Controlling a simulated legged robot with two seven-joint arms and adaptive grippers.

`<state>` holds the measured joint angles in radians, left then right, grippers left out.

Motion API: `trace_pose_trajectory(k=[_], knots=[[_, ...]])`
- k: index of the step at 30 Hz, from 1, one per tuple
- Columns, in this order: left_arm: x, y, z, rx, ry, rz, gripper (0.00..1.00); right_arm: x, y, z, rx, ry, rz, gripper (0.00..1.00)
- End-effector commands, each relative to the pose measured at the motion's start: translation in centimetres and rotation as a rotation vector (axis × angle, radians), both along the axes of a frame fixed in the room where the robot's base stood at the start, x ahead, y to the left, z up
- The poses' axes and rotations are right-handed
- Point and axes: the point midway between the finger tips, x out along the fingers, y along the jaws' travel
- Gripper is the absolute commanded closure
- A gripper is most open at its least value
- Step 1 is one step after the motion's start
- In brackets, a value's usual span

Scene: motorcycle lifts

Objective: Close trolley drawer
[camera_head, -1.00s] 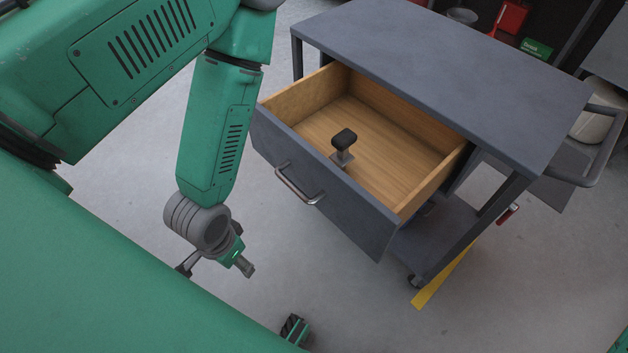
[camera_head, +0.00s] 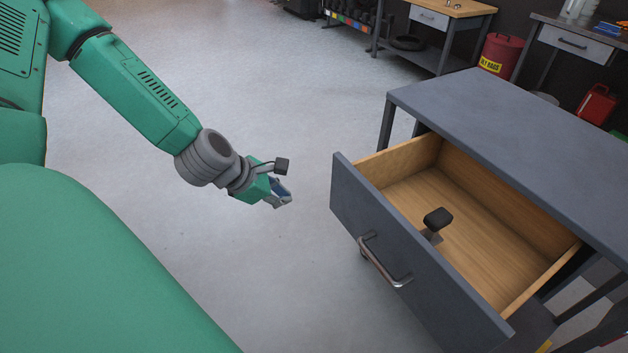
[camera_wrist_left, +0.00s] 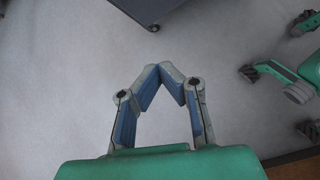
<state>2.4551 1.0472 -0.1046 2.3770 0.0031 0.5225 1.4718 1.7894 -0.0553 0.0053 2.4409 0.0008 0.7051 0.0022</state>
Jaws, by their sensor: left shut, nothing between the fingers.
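The grey trolley (camera_head: 510,130) stands at the right of the head view. Its drawer (camera_head: 405,250) is pulled well out, with a wooden inside and a grey front. A metal bar handle (camera_head: 380,262) is on the drawer front. A small tool with a black knob (camera_head: 437,219) lies inside the drawer. My left gripper (camera_head: 286,198) is left of the drawer front, apart from it, over the floor. In the left wrist view its fingertips (camera_wrist_left: 160,68) meet with nothing between them. My right gripper is not in view.
Open grey floor (camera_head: 270,90) lies behind and left of the trolley. A workbench (camera_head: 440,25) with a small drawer, a red bin (camera_head: 500,54) and a red can (camera_head: 597,104) stand at the back. Another bench (camera_head: 575,40) is at the back right.

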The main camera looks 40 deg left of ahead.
Motion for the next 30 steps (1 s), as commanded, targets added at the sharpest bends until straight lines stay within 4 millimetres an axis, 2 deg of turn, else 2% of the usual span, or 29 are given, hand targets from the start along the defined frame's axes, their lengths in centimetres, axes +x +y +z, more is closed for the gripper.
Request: trace_pose_trajectory(k=[4, 10, 16, 27, 30], knots=[[1.1, 0.0, 0.8, -0.201, -0.021, 0.189, 1.00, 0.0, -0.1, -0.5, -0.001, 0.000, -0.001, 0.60], [1.8, 0.3, 0.4, -0.276, -0.020, 0.252, 1.00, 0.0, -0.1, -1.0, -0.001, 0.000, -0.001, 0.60], [3.2, -0.2, -1.8, -0.275, -0.016, 0.249, 1.00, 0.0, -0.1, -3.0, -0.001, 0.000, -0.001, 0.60], [8.1, -2.2, -6.9, -0.270, -0.018, 0.246, 1.00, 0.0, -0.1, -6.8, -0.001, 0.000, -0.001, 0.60], [9.7, -2.7, -6.4, -0.270, -0.021, 0.244, 1.00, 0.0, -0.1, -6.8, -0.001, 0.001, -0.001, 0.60]])
